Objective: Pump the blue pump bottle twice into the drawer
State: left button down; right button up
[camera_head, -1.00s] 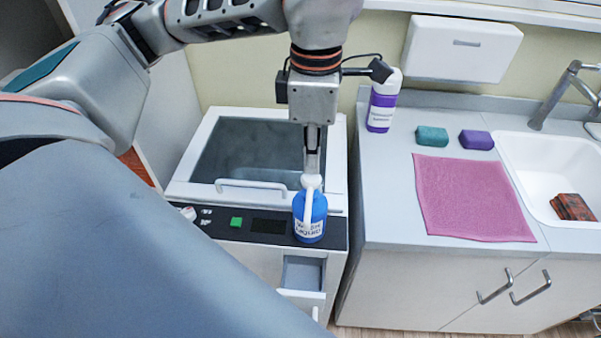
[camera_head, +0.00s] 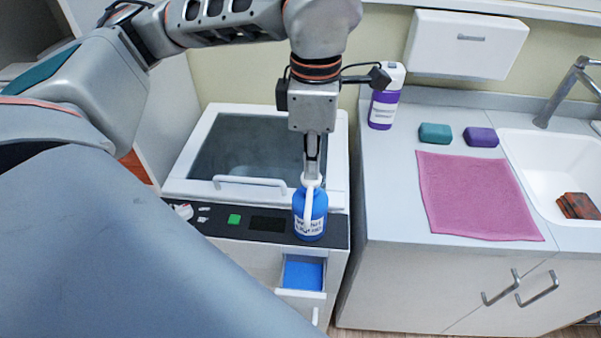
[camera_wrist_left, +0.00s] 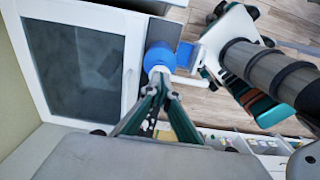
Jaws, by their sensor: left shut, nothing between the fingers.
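The blue pump bottle (camera_head: 311,222) stands upright on the dark front panel of a white machine, its white pump head on top. My left gripper (camera_head: 311,178) is shut and empty, pointing down with its fingertips on or just above the pump head. The left wrist view also shows the gripper (camera_wrist_left: 160,80) at the white pump, over the blue bottle (camera_wrist_left: 159,57). The small drawer (camera_head: 303,294) below the bottle is open, and its inside shows bright blue. In the left wrist view a blue patch (camera_wrist_left: 184,53) lies beside the bottle. My right gripper is not in view.
The machine has a glass lid (camera_head: 245,150) with a white handle. To the right, a counter holds a purple-labelled bottle (camera_head: 384,105), a teal block (camera_head: 435,133), a purple block (camera_head: 478,137), a pink towel (camera_head: 475,195) and a sink (camera_head: 545,160).

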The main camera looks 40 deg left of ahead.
pick_arm(q)
jog(key=shift+f, duration=0.3)
jog(key=shift+r, duration=0.15)
jog(key=shift+r+p, duration=1.05)
jog(key=shift+r, duration=0.6)
jog(key=shift+f, duration=0.15)
